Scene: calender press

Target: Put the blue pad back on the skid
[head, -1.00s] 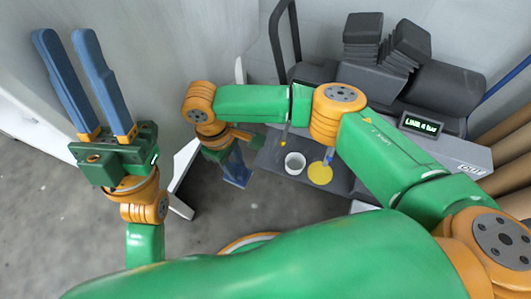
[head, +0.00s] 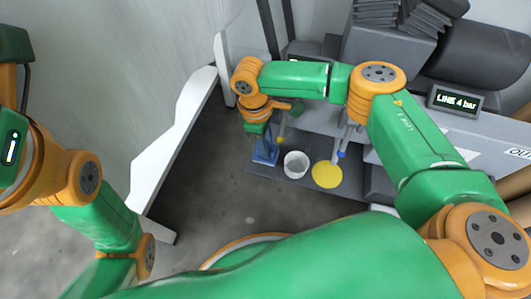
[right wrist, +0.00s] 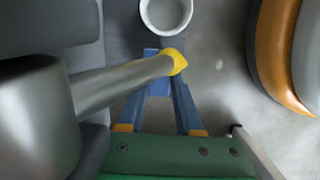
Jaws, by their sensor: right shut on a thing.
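My right gripper (head: 265,154) points down at the left end of a dark grey shelf (head: 275,183) in the head view. In the right wrist view its blue fingers (right wrist: 158,74) are shut on the blue pad (right wrist: 159,89), which shows between them. A yellow-tipped rod hides part of the fingertips. In the head view I cannot tell the pad from the blue fingers. I cannot tell for sure which thing is the skid, or whether the pad touches the shelf. Of my left arm only links show at the left; its fingers are out of view.
A white cup (head: 296,164) and a yellow disc (head: 327,175) lie on the shelf, right of my gripper. Rods hang above it. The grey machine with a display (head: 456,102) stands behind. A white panel (head: 172,134) stands left; grey floor lies between.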

